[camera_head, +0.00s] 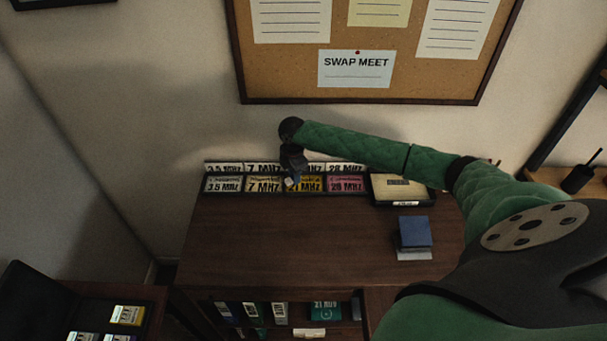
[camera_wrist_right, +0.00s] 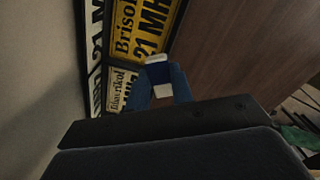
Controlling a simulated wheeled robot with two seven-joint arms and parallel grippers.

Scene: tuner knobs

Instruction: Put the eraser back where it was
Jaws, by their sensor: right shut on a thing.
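The eraser, a small block with a white end and a dark blue sleeve, shows in the right wrist view (camera_wrist_right: 162,76). In the head view its pale end (camera_head: 289,183) shows just below my right gripper (camera_head: 292,176). My right gripper is shut on it, over the yellow 21 MHz card in the row of cards (camera_head: 224,184) at the back of the desk. I cannot tell whether the eraser touches that card. The gripper hides part of the row. My left gripper is not in view.
A shallow tray (camera_head: 430,196) stands at the right end of the card row. A blue block (camera_head: 414,232) sits on the wooden desk (camera_head: 290,245) at right. The desk's middle is clear. A cork board (camera_head: 300,65) hangs behind. A dark case (camera_head: 92,294) stands lower left.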

